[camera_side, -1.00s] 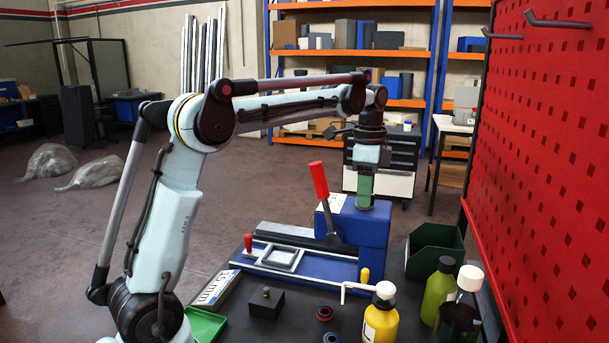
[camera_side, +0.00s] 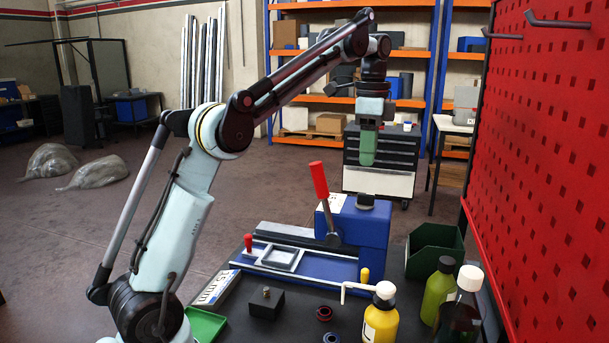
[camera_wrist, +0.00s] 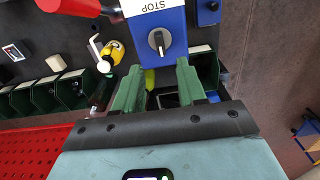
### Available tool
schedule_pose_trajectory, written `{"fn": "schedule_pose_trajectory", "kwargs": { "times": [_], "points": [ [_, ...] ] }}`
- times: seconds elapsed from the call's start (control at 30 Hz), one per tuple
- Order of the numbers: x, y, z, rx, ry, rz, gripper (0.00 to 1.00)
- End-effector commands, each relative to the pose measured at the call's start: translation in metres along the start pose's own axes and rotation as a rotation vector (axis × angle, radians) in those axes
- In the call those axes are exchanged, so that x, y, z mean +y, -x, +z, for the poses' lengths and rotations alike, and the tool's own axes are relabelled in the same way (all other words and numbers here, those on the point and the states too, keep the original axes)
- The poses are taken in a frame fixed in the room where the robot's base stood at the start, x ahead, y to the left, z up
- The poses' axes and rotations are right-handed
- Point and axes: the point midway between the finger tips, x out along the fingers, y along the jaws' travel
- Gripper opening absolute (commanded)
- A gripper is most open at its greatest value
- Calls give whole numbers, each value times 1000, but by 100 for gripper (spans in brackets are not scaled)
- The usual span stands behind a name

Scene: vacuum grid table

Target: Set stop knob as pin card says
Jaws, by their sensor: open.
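The stop knob (camera_wrist: 159,42) is a dark round knob with a pale pointer bar on a blue block, beside a white label reading STOP (camera_wrist: 153,6). The bar lies roughly up and down in the wrist view. In the side view the knob (camera_side: 365,201) is on top of the blue block (camera_side: 362,228). My gripper (camera_wrist: 160,88) has green fingers, spread apart and empty. In the side view my gripper (camera_side: 367,160) hangs above the knob, clear of it. A white card with dark print (camera_side: 215,288) lies at the table's left; its text is unclear, and I cannot tell if it is the pin card.
A red-handled lever (camera_side: 320,185) rises beside the blue block. Bottles (camera_side: 381,318) and a green bin (camera_side: 434,250) stand to the right, near the red pegboard (camera_side: 550,150). A black block with a brass pin (camera_side: 266,303) and small rings (camera_side: 324,313) lie in front.

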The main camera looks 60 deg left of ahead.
Motion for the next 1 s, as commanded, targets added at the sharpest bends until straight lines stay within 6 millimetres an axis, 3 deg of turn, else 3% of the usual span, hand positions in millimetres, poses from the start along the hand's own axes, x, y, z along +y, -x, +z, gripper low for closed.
{"fn": "schedule_pose_trajectory", "kwargs": {
  "times": [0.4,1.0],
  "points": [
    [-1,25,-1,0,0,0,40],
    [1,28,0,1,2,-2,40]
  ]
}}
